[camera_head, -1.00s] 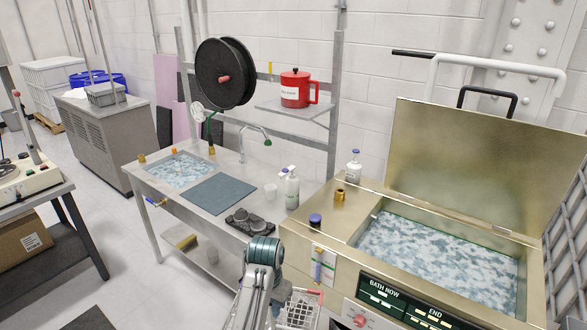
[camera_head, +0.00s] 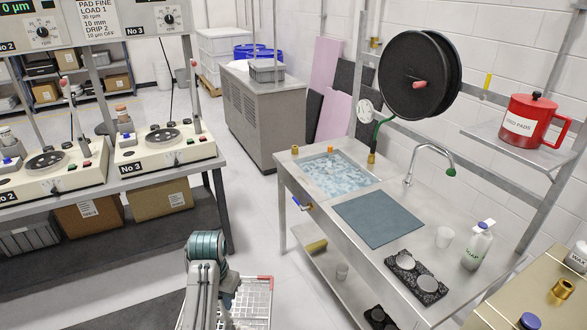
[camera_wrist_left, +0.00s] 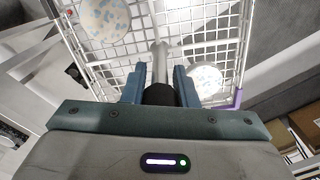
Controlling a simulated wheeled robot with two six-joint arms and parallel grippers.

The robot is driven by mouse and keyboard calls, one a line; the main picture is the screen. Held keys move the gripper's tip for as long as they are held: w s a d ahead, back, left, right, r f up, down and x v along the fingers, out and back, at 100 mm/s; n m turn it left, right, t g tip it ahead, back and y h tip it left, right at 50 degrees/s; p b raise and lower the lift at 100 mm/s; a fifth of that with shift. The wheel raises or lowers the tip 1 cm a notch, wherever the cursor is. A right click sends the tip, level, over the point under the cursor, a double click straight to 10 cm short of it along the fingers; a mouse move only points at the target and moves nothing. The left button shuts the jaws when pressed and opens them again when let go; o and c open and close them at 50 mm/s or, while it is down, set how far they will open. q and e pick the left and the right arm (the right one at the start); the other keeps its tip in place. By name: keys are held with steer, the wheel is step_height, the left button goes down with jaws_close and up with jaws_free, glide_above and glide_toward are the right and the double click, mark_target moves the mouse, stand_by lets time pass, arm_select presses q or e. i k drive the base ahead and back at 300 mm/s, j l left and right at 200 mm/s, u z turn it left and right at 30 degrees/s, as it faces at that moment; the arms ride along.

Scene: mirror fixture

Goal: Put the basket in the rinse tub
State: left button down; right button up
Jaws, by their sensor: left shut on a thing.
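The white wire basket (camera_head: 255,302) shows at the bottom of the head view, partly hidden behind my left arm and cut off by the frame edge. In the left wrist view, my left gripper (camera_wrist_left: 159,88) is shut on the basket's dark handle grip (camera_wrist_left: 158,96). Two pale speckled discs (camera_wrist_left: 106,18) lie in the basket's wire frame (camera_wrist_left: 222,42). The rinse tub (camera_head: 342,174) is a water-filled basin at the far left end of the steel bench. The basket is apart from it, low in front of the bench. My right gripper is not in view.
A faucet (camera_head: 430,165) rises behind. A polishing-machine bench (camera_head: 150,170) stands left. Open floor lies between the benches.

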mark_target(334, 184)
steer(key=i+j, duration=0.1)
steer(key=i, duration=0.45)
steer(key=i+j+u, duration=0.1)
steer(key=i, duration=0.45)
steer(key=i+j+z, duration=0.15)
steer(key=i+z, duration=0.3)
steer(key=i+j+z, duration=0.25)
steer(key=z, duration=0.2)
steer(key=i+j+z, duration=0.65)
steer(key=j+z, duration=0.2)
steer(key=i+j+z, duration=0.15)
steer(key=j+z, duration=0.3)
steer(key=j, duration=0.2)
